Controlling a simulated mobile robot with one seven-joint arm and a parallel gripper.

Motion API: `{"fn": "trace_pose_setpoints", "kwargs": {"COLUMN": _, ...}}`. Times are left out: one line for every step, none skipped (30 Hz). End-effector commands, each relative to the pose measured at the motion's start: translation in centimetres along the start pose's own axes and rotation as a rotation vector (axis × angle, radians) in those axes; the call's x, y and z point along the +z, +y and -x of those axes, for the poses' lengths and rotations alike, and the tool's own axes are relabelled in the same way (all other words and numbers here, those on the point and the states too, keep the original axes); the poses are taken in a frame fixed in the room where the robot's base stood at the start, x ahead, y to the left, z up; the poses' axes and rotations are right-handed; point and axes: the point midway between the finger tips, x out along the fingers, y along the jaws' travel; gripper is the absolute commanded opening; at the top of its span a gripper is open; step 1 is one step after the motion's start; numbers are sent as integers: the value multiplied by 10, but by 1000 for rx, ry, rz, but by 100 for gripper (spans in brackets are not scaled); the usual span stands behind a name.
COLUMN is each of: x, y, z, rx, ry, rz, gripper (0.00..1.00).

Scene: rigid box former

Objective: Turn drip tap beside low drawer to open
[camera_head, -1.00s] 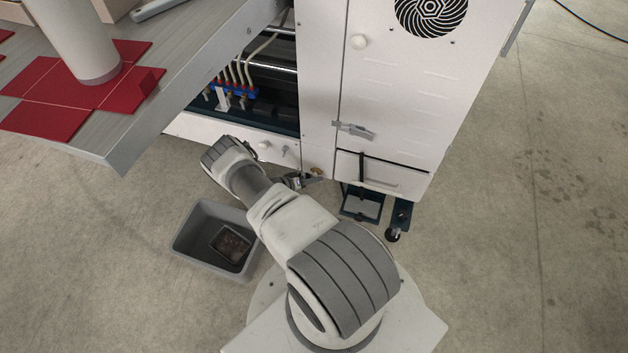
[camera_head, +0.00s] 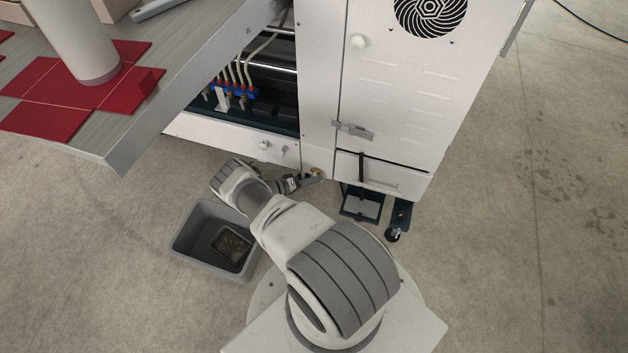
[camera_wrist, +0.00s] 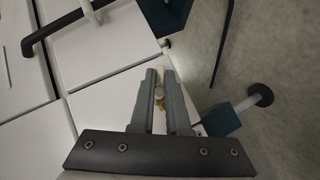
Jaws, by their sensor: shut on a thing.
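The drip tap (camera_head: 317,172) is a small brass fitting low on the white machine, just left of the low drawer (camera_head: 411,187). My gripper (camera_head: 318,179) reaches it from the left, low against the machine's bottom edge. In the wrist view, my gripper (camera_wrist: 161,73) has its two grey fingers close together around a small pale and brass part of the tap (camera_wrist: 159,92). The fingers are shut on it and hide much of it. The tap's handle angle cannot be made out.
A grey bin (camera_head: 184,250) with a dark tray inside stands on the floor left of my arm. A table (camera_head: 119,157) with red pieces overhangs at upper left. A dark blue foot and caster (camera_head: 393,234) stand under the machine. The floor at right is clear.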

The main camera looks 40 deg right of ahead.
Motion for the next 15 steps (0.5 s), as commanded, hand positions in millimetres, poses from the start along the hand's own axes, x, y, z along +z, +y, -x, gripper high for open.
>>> {"fn": "trace_pose_setpoints", "kwargs": {"x": -1, "y": 0, "z": 1, "rx": -2, "ry": 1, "rz": -2, "gripper": 0}}
{"fn": "trace_pose_setpoints", "kwargs": {"x": -1, "y": 0, "z": 1, "rx": -2, "ry": 1, "rz": -2, "gripper": 19}}
{"fn": "trace_pose_setpoints", "kwargs": {"x": -1, "y": 0, "z": 1, "rx": -2, "ry": 1, "rz": -2, "gripper": 26}}
{"fn": "trace_pose_setpoints", "kwargs": {"x": -1, "y": 0, "z": 1, "rx": -2, "ry": 1, "rz": -2, "gripper": 32}}
{"fn": "trace_pose_setpoints", "kwargs": {"x": -1, "y": 0, "z": 1, "rx": -2, "ry": 1, "rz": -2, "gripper": 37}}
{"fn": "trace_pose_setpoints", "kwargs": {"x": -1, "y": 0, "z": 1, "rx": -2, "ry": 1, "rz": -2, "gripper": 44}}
{"fn": "trace_pose_setpoints", "kwargs": {"x": -1, "y": 0, "z": 0, "rx": -2, "ry": 1, "rz": -2, "gripper": 44}}
{"fn": "trace_pose_setpoints", "kwargs": {"x": -1, "y": 0, "z": 0, "rx": -2, "ry": 1, "rz": -2, "gripper": 44}}
{"fn": "trace_pose_setpoints", "kwargs": {"x": -1, "y": 0, "z": 0, "rx": -1, "ry": 1, "rz": -2, "gripper": 44}}
{"fn": "trace_pose_setpoints", "kwargs": {"x": 0, "y": 0, "z": 0, "rx": -1, "ry": 0, "rz": -2, "gripper": 44}}
{"fn": "trace_pose_setpoints", "kwargs": {"x": 0, "y": 0, "z": 0, "rx": -1, "ry": 0, "rz": -2, "gripper": 44}}
{"fn": "trace_pose_setpoints", "kwargs": {"x": 0, "y": 0, "z": 0, "rx": -1, "ry": 0, "rz": -2, "gripper": 44}}
{"fn": "trace_pose_setpoints", "kwargs": {"x": 0, "y": 0, "z": 0, "rx": -1, "ry": 0, "rz": -1, "gripper": 44}}
{"fn": "trace_pose_setpoints", "kwargs": {"x": 0, "y": 0, "z": 0, "rx": -1, "ry": 0, "rz": -1, "gripper": 44}}
{"fn": "trace_pose_setpoints", "kwargs": {"x": 0, "y": 0, "z": 1, "rx": -1, "ry": 0, "rz": -1, "gripper": 44}}
